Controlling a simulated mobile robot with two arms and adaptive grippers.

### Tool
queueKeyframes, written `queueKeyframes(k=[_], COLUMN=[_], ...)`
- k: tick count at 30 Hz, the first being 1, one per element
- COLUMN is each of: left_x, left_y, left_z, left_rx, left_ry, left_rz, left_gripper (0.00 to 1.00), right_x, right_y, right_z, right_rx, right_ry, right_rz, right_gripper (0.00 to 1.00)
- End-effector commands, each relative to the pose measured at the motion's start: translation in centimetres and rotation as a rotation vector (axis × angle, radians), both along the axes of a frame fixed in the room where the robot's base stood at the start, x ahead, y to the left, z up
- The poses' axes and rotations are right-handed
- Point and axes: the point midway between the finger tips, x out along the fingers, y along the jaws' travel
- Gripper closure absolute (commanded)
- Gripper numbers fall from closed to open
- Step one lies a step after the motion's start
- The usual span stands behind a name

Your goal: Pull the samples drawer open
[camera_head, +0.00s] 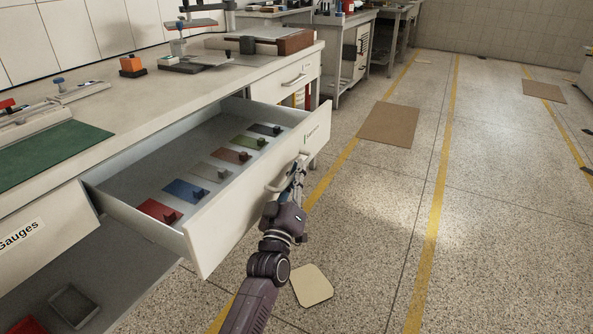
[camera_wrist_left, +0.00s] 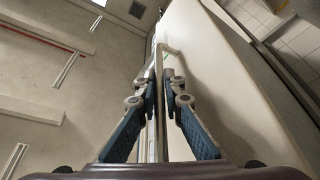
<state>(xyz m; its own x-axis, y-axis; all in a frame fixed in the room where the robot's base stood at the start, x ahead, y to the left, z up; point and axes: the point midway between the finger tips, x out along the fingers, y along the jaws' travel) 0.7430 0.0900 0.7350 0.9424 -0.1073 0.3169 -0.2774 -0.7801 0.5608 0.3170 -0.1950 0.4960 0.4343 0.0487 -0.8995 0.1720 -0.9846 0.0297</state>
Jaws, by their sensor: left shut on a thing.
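The samples drawer (camera_head: 250,200) is pulled out from the workbench in the head view. Its inside shows several coloured sample cards with small blocks, from red at the near end to dark at the far end. My left gripper (camera_head: 297,170) is at the drawer's front and shut on its handle (camera_head: 277,187). In the left wrist view the fingers (camera_wrist_left: 162,100) close around the handle bar (camera_wrist_left: 158,75), beside the pale drawer front (camera_wrist_left: 220,70). The fingers hide part of the handle in the head view. My right gripper is not in view.
The workbench top (camera_head: 130,125) holds a green mat (camera_head: 50,155) and several tools. A drawer labelled Gauges (camera_head: 35,235) is at the left, with an open space holding a grey tray (camera_head: 73,306) below. Floor to the right is mostly clear, with a brown mat (camera_head: 388,124) and a beige pad (camera_head: 311,286).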

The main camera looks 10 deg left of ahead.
Motion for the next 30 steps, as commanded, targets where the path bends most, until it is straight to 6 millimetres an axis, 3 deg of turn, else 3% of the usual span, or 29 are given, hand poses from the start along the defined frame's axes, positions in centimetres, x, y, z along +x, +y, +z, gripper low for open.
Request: queueKeyframes(k=[3, 4, 6, 17, 22, 30], left_x=[0.0, 0.0, 0.0, -0.4, -2.6, -7.9], left_y=[0.0, 0.1, 0.1, 0.1, 0.4, 1.0], left_z=[-0.3, -0.3, -0.2, -0.3, -1.1, -2.9], left_rx=[0.000, 0.000, 0.000, 0.000, 0.000, 0.000], left_ry=[0.004, 0.004, 0.004, 0.002, 0.004, 0.006], left_rz=[0.001, 0.001, 0.001, 0.001, 0.001, 0.001], left_gripper=[1.00, 0.91, 0.84, 0.84, 0.84, 0.84], right_x=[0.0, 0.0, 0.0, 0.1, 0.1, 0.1], right_y=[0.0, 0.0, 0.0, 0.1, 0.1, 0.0], right_z=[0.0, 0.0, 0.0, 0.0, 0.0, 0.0], right_rx=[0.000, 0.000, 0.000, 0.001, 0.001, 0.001], right_ry=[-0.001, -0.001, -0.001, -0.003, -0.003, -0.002], right_rz=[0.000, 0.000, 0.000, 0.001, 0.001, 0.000], right_gripper=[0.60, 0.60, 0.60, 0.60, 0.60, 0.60])
